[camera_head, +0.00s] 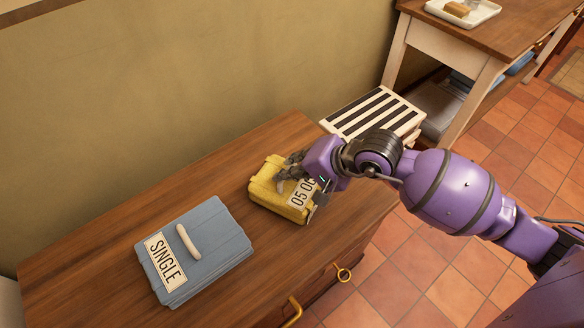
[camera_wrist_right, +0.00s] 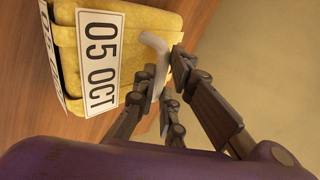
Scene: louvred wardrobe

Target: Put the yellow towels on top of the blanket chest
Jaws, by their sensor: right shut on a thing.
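The yellow towels (camera_head: 268,186) form a folded bundle with a white "05 OCT" label. They rest on, or just over, the wooden top of the chest (camera_head: 110,232) near its right end; I cannot tell if they touch it. My right gripper (camera_head: 288,172) reaches in from the right and is shut on the bundle's pale handle. In the right wrist view, the towels (camera_wrist_right: 140,25) fill the upper left, and the fingers (camera_wrist_right: 168,85) close around the handle. My left gripper is not in view.
A blue-grey bundle (camera_head: 212,240) labelled "SINGLE" lies on the chest to the left. A striped slatted stool (camera_head: 375,112) stands behind my right arm. A wooden table (camera_head: 480,30) with a white tray (camera_head: 485,12) is at the upper right. Bare wood lies behind the blue-grey bundle.

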